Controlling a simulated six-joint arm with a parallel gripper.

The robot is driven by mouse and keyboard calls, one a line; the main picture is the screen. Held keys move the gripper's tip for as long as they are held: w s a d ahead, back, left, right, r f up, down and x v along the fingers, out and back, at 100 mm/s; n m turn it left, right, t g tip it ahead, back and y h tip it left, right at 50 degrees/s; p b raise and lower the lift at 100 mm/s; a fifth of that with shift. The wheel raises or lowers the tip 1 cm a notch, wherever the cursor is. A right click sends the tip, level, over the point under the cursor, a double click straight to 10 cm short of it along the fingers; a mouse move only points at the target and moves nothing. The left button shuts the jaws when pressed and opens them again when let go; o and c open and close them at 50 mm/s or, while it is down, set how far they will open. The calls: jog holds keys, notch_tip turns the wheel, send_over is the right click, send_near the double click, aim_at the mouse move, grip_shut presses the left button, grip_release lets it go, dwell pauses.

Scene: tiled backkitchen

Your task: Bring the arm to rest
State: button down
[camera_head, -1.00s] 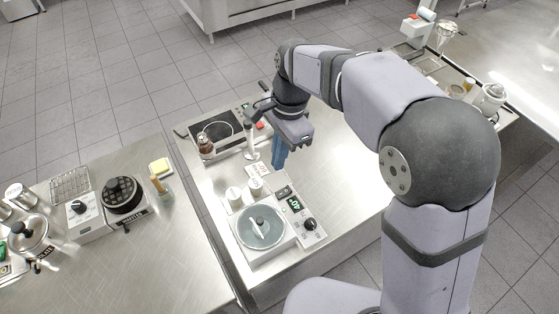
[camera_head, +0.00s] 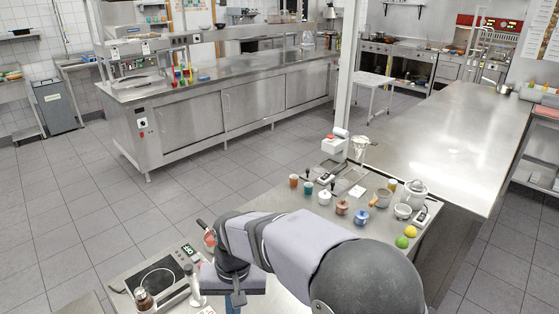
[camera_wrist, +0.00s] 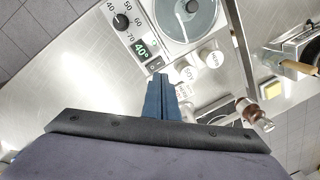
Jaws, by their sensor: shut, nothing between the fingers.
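My gripper (camera_wrist: 158,82) shows in the wrist view with its blue fingers together and nothing between them. It is above the steel worktop, pointing down. In the head view my gripper (camera_head: 235,300) is at the bottom edge, its tips cut off. My arm reaches in from the lower right, bent at the elbow. White jars (camera_wrist: 186,71) stand right of the fingertips.
A brown bottle (camera_wrist: 256,115) stands right of my gripper in the wrist view. A hot plate (camera_head: 158,278) lies left of it in the head view. Several cups and jars, a lemon (camera_head: 410,231) and a lime (camera_head: 401,242) stand on the worktop beyond my arm.

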jog(key=s+d+f+n+g+h, duration=0.1)
jog(key=s+d+f, duration=0.2)
jog(key=s+d, duration=0.5)
jog(key=s+d+f+n, duration=0.15)
jog(key=s+d, duration=0.35)
jog(key=d, duration=0.7)
jog(key=w+d+r+m+t, duration=0.1)
jog(key=w+d+m, duration=0.1)
jog(key=d, duration=0.3)
jog(key=shift+d+r+m, duration=0.2)
jog(key=shift+r+m, duration=0.05)
jog(key=shift+m, duration=0.6)
jog(key=shift+w, duration=0.1)
dwell(0.5)
